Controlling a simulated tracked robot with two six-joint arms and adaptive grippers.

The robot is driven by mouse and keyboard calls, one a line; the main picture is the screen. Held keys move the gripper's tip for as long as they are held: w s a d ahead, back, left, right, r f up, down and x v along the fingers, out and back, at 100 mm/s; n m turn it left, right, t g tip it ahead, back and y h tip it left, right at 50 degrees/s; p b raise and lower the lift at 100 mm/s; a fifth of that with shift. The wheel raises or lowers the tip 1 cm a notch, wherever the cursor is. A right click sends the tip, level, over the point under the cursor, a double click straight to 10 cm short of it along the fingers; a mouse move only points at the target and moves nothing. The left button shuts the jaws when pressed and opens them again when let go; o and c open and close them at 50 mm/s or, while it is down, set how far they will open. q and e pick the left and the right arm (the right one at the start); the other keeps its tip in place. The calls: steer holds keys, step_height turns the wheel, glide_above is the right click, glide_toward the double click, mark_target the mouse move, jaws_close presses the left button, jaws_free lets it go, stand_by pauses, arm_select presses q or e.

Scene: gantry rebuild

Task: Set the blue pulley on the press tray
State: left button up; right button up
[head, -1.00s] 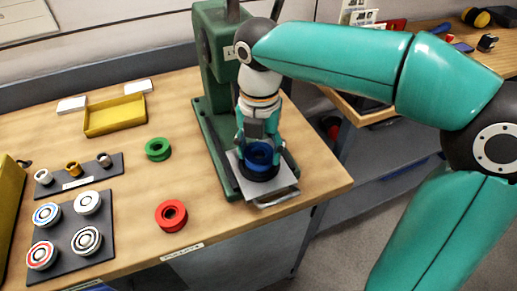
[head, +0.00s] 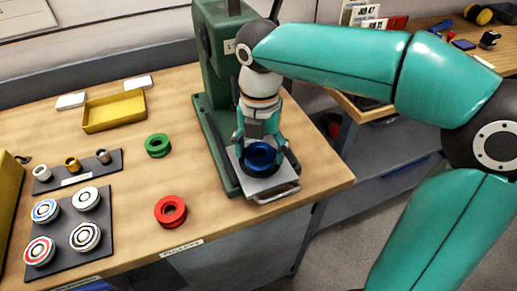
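The blue pulley (head: 260,157) is on the press tray (head: 262,184), a light metal plate with a front handle at the foot of the green press. It appears to lie flat on the plate. My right gripper (head: 261,146) points down over it, with one finger to its left and one to its right. The fingers look spread, slightly wider than the pulley; any small gap is hard to see. The gripper hides part of the pulley's far side. My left gripper is not in view.
The green press (head: 214,60) stands close behind my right gripper. A red pulley (head: 171,212) and a green pulley (head: 158,145) lie on the bench to the left. A yellow tray (head: 114,112) and dark racks (head: 72,236) lie farther left.

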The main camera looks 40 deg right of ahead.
steer(key=shift+o, duration=0.6)
steer(key=shift+r, duration=0.1)
step_height(320, 180, up, 12)
stand_by(0.9)
